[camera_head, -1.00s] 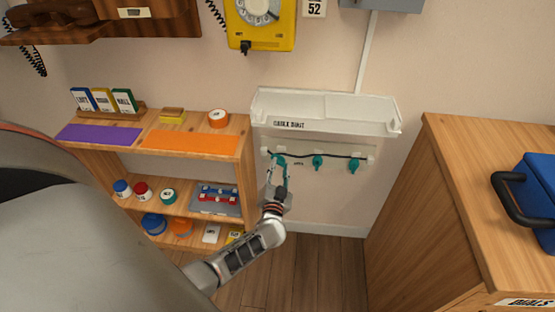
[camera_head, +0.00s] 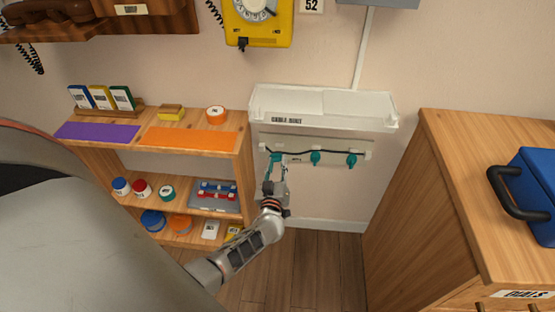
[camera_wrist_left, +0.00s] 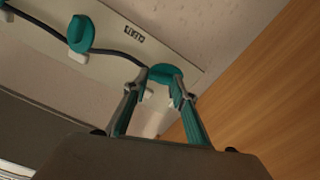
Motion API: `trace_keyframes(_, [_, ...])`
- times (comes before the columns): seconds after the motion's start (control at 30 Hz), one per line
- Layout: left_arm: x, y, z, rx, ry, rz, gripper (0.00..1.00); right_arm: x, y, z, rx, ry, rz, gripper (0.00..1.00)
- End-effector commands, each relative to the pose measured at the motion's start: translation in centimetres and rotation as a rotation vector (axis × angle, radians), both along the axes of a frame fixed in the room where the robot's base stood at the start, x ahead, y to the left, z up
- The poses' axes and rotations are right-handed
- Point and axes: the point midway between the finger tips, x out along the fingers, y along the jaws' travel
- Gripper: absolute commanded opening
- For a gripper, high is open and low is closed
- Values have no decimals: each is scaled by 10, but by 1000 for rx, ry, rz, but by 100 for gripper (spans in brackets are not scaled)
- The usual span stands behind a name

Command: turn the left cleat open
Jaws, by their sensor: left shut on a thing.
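Three teal cleats sit in a row on a pale strip (camera_head: 333,164) under the white cable duct, with a dark cable running along them. The left cleat (camera_head: 276,156) is partly hidden by my left gripper (camera_head: 277,163). The middle cleat (camera_head: 315,158) and right cleat (camera_head: 351,161) are clear of it. In the left wrist view the left cleat (camera_wrist_left: 165,72) lies at the fingertips, one finger on each side, and my left gripper (camera_wrist_left: 160,95) is shut on it. Another cleat (camera_wrist_left: 81,33) shows further left there. My right gripper is not in view.
The open white duct tray (camera_head: 320,107) juts out just above the cleats. A wooden shelf (camera_head: 246,170) with jars and cards stands close on the left. A wooden cabinet (camera_head: 430,215) with a blue case (camera_head: 535,190) stands on the right.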

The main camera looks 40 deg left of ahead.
Motion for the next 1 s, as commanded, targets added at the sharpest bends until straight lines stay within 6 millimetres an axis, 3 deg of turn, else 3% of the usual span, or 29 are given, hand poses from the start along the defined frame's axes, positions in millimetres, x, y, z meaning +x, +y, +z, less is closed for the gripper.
trace_keyframes(0.3, [-1,-1,-3,-118,-68,-1,5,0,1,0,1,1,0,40])
trace_keyframes(0.87, [-1,-1,-3,-147,-86,-1,5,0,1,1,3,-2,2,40])
trace_keyframes(0.9, [-1,-1,-3,-147,-86,-1,29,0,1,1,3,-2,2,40])
trace_keyframes(0.97, [-1,-1,-3,-147,-86,-1,43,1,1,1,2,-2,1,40])
trace_keyframes(1.0, [-1,-1,-3,-147,-86,-1,43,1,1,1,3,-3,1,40])
